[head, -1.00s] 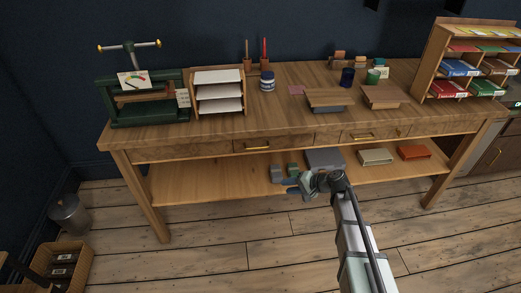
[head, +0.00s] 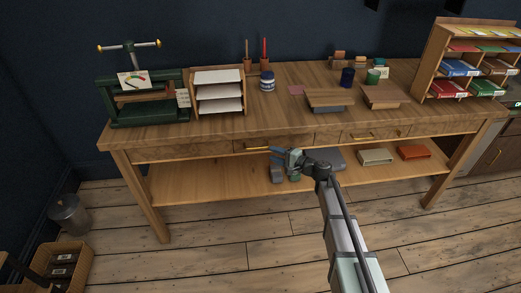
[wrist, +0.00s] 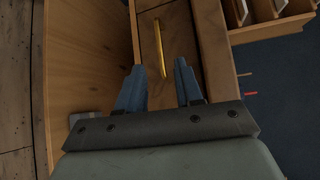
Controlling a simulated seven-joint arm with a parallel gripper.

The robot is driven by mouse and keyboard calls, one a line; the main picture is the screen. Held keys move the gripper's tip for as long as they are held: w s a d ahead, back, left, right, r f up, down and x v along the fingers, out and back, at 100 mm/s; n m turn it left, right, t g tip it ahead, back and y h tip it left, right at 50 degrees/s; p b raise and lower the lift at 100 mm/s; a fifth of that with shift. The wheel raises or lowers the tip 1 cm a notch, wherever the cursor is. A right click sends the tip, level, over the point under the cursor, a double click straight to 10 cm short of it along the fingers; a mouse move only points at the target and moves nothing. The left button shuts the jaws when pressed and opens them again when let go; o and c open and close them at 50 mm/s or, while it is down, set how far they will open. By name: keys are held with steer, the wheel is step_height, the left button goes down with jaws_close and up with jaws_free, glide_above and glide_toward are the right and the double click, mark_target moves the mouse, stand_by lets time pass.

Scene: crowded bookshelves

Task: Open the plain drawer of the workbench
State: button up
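The workbench (head: 200,134) has two brass-handled drawers under its top. The left drawer (head: 300,142) is closed and its front looks plain; its brass handle (head: 256,148) also shows in the wrist view (wrist: 159,45). The right drawer (head: 350,134) is closed, with a small mark that may be a lock to the right of its handle. My gripper (head: 274,149) is at the left drawer's front, by the right end of the handle. In the wrist view my gripper (wrist: 159,70) is open, and the handle runs ahead of and between its blue fingers. I cannot tell whether they touch it.
The lower shelf (head: 200,182) holds grey boxes partly behind my gripper, a cream box (head: 376,157) and a red box (head: 413,152). A green press (head: 145,100), paper tray (head: 219,92) and jar (head: 267,82) stand on the top. The floor in front is open.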

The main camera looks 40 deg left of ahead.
steer(key=a+f, duration=0.1)
steer(key=a, duration=0.6)
steer(key=shift+a, duration=0.4)
steer(key=shift+f, duration=0.1)
jaws_close()
